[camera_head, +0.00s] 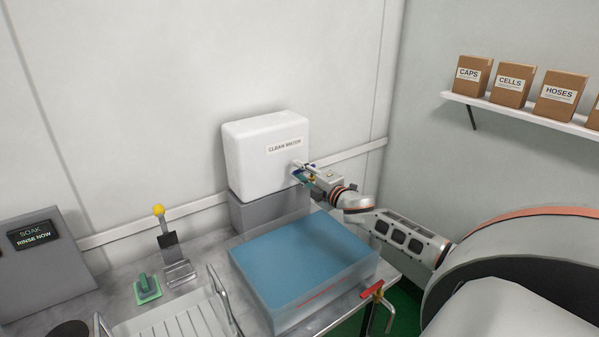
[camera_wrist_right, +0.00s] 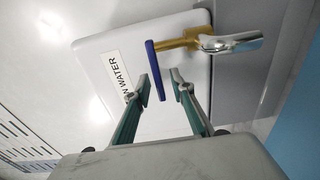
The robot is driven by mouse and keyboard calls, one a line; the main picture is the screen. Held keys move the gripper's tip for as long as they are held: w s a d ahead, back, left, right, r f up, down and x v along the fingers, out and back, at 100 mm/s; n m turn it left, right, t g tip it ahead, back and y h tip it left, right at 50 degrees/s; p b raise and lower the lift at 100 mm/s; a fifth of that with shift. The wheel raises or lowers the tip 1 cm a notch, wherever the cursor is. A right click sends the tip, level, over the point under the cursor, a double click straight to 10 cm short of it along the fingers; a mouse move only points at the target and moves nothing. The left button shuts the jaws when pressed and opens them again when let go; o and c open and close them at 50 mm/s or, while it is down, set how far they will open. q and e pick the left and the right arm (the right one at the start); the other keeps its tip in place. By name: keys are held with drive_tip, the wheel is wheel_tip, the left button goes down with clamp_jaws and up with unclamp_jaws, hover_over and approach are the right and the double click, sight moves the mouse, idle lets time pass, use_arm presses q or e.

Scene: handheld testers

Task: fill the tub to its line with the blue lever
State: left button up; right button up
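The blue lever (camera_wrist_right: 156,70) sits on a brass tap (camera_wrist_right: 195,38) with a silver spout, on the white CLEAN WATER tank (camera_head: 262,150). My right gripper (camera_wrist_right: 162,82) is open, with the lever between its fingertips; a gap shows on the right finger's side, and I cannot tell whether the left finger touches it. In the head view the right gripper (camera_head: 303,173) is small at the tank's right side and partly hides the tap. The clear tub (camera_head: 283,318) below looks blue inside. A red line (camera_head: 322,295) shows on its front wall; the water level against it is unclear. My left gripper is out of view.
A red-handled tap (camera_head: 372,290) is at the tub's front right corner. Boxes stand on a wall shelf (camera_head: 520,113).

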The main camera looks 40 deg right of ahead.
clamp_jaws()
drive_tip(key=shift+s+d+f+n+y+b, duration=0.1)
drive_tip(key=shift+s+n+y+b, duration=0.1)
drive_tip(key=shift+n+y+b, duration=0.3)
drive_tip(key=shift+s+f+n+y+b, duration=0.15)
drive_tip(key=shift+n+y+b, duration=0.15)
drive_tip(key=shift+y, duration=0.4)
drive_tip(key=n+y+b, duration=0.1)
drive_tip(key=y, duration=0.1)
drive_tip(key=s+n+y+b, duration=0.1)
drive_tip(key=y+b, duration=0.1)
drive_tip(key=shift+s+r+n+g, duration=0.1)
drive_tip(key=shift+r+n+g, duration=0.05)
drive_tip(key=shift+n+g, duration=0.25)
drive_tip(key=shift+r, duration=0.1)
unclamp_jaws()
